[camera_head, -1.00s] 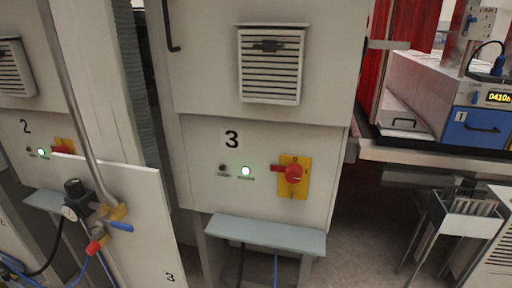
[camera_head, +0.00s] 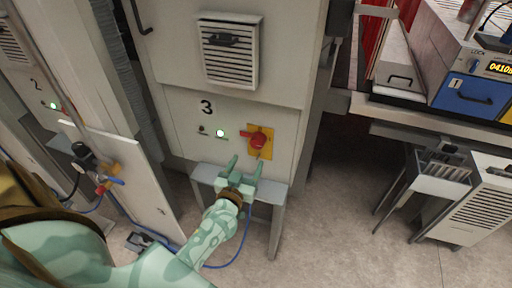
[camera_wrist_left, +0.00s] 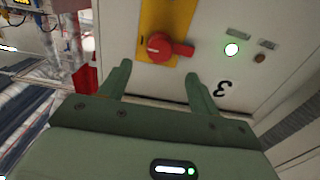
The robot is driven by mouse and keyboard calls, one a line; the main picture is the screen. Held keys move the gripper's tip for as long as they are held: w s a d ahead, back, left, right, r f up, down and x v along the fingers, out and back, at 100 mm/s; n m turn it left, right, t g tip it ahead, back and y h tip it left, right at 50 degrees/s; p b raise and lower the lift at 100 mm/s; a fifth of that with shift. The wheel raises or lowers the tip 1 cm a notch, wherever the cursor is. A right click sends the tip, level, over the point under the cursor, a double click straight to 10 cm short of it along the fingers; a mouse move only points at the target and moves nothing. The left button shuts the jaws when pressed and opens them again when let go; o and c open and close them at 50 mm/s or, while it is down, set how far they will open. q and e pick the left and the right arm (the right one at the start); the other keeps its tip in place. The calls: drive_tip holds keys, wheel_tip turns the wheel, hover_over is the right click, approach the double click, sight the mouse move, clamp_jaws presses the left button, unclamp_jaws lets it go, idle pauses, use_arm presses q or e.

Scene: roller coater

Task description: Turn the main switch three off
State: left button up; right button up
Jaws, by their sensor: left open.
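The main switch three is a red rotary handle (camera_head: 257,141) on a yellow plate (camera_head: 267,153), on the grey cabinet marked 3 (camera_head: 180,85). In the head view its handle points left, level. My left gripper (camera_head: 243,163) is open and empty just below and in front of the switch, its fingers pointing up at the panel. In the left wrist view the red handle (camera_wrist_left: 160,47) shows beyond and between the two open fingertips (camera_wrist_left: 158,82), apart from them. A green lamp (camera_head: 220,133) beside the switch is lit. My right gripper is not in view.
A white panel with a gauge and valve (camera_head: 88,160) stands at the left. A bench with blue unit (camera_head: 470,97) is at the right. Floor between is clear.

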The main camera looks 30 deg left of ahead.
sight(256, 145)
use_arm(q)
drive_tip(key=b+x, duration=0.3)
drive_tip(key=x, duration=0.5)
drive_tip(key=shift+w+f, duration=0.15)
drive_tip(key=shift+w, duration=0.45)
drive_tip(key=shift+s+a, duration=0.1)
drive_tip(key=c, duration=1)
